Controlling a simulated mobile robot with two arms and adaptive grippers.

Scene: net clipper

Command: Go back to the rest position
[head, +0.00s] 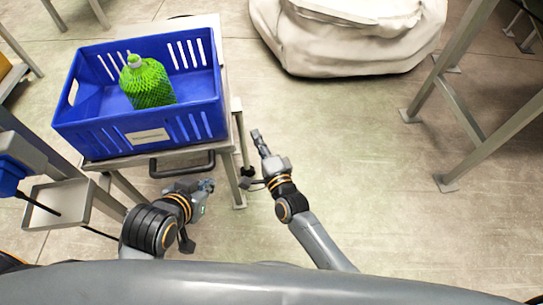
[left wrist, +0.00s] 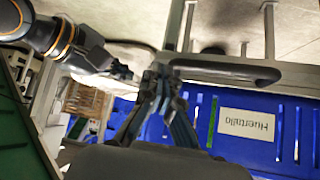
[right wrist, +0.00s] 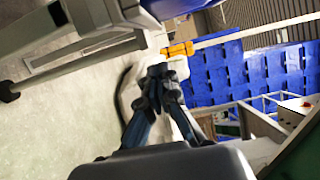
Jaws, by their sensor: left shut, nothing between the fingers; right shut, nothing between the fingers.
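My left gripper (head: 207,185) is low in front of the blue crate's table in the head view. Its fingers are together and empty, and they also show in the left wrist view (left wrist: 160,75). My right gripper (head: 256,134) is shut and empty, just right of the table in the head view. Its closed fingers show in the right wrist view (right wrist: 158,75). Neither gripper touches the crate (head: 150,135). A green netted bag with a pale top (head: 148,85) stands in the crate, apart from both grippers.
The crate sits on a metal-legged table (head: 238,150). A small grey tray (head: 62,200) is at the left. A large white sack (head: 350,40) lies at the back, and a metal frame (head: 465,110) stands at the right. The floor (head: 350,150) between is clear.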

